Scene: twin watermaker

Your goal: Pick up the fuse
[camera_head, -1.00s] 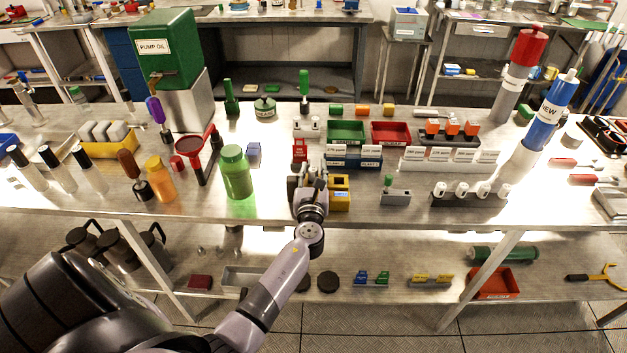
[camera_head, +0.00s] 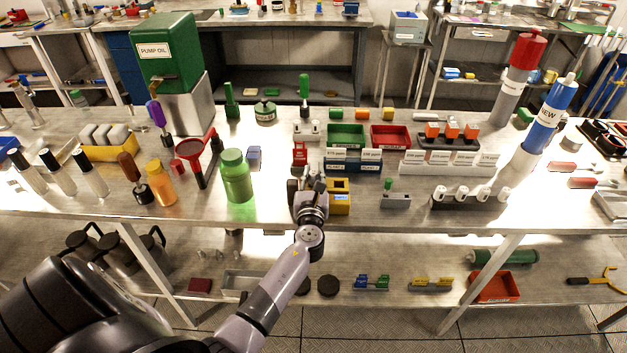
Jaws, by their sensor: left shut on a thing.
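My left gripper (camera_head: 308,186) is at the front middle of the bench, just left of a yellow device (camera_head: 340,200). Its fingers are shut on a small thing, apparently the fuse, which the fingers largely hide. I cannot make out its shape or whether it is clear of the bench. My right gripper is not in view.
A red block (camera_head: 300,153) stands just behind the gripper. A green jar (camera_head: 236,178) is to its left. A grey holder with a green top (camera_head: 395,200) is to the right of the yellow device. Red and green trays (camera_head: 390,142) lie farther back.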

